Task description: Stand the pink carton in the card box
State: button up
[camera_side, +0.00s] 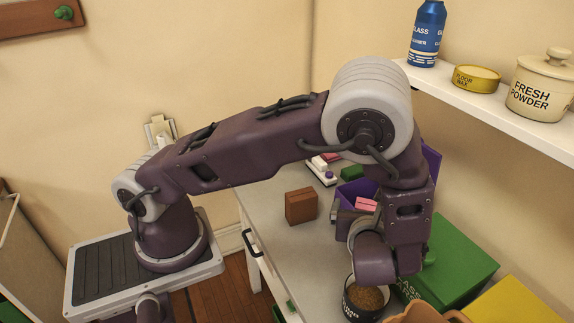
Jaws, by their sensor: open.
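A pink carton (366,204) shows as a small patch beside my wrist, in front of the purple box. I cannot tell whether it stands inside that box or apart from it. My gripper (345,222) is open, close to the pink carton's left side. Its fingertips are mostly hidden by my wrist, and I see nothing held.
A brown block (301,206) stands on the grey worktop (284,236). A dark tin of brown grains (366,299) and a green box (455,262) are near my wrist. A shelf (480,101) holds containers at right.

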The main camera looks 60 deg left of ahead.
jog(key=s+a+r+n+g, duration=0.4)
jog(key=s+a+r+n, duration=0.2)
jog(key=r+n, duration=0.2)
jog(key=s+d+r+n+h, duration=0.2)
jog(key=s+r+n+h, duration=0.3)
jog(key=s+n, duration=0.3)
jog(key=s+d+r+n+t+h, duration=0.1)
jog(key=s+d+r+n+h, duration=0.2)
jog(key=s+r+n+h, duration=0.2)
jog(key=s+r+n, duration=0.2)
jog(key=s+n, duration=0.2)
jog(key=s, duration=0.1)
jog(key=shift+r, duration=0.3)
